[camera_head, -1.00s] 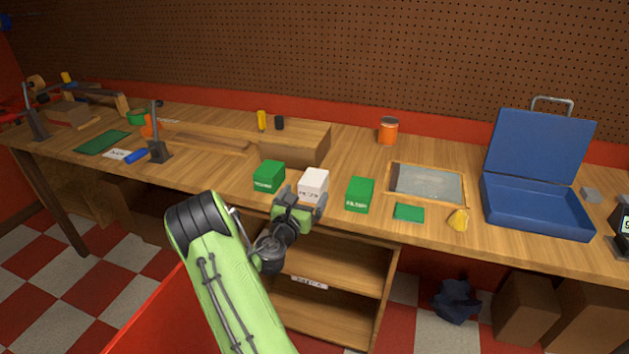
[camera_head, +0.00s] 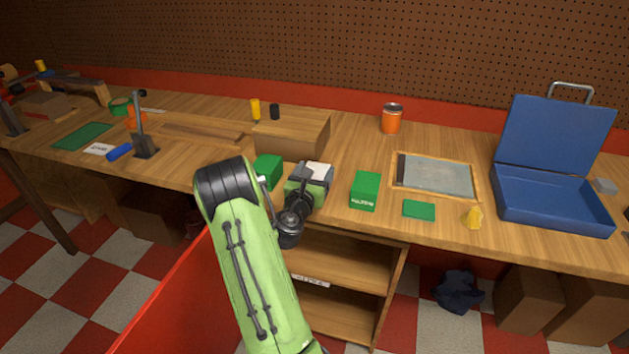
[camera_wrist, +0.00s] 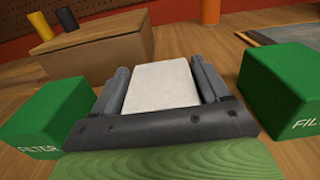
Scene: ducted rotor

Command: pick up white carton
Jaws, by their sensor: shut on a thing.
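The white carton (camera_head: 318,169) stands on the wooden bench near its front edge, between two green boxes. In the head view my gripper (camera_head: 312,180) covers most of it, leaving its top showing. In the wrist view the carton (camera_wrist: 162,87) sits between the two dark fingers of my gripper (camera_wrist: 163,92), with one finger along each side. My gripper is shut on the carton. The carton's lower part is hidden, so I cannot tell whether it touches the bench.
A green box (camera_head: 268,171) stands close on the left and another green box (camera_head: 365,190) on the right. A wooden block (camera_head: 292,137) lies behind. A framed panel (camera_head: 436,176), a flat green piece (camera_head: 419,209) and an open blue case (camera_head: 552,200) are farther right.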

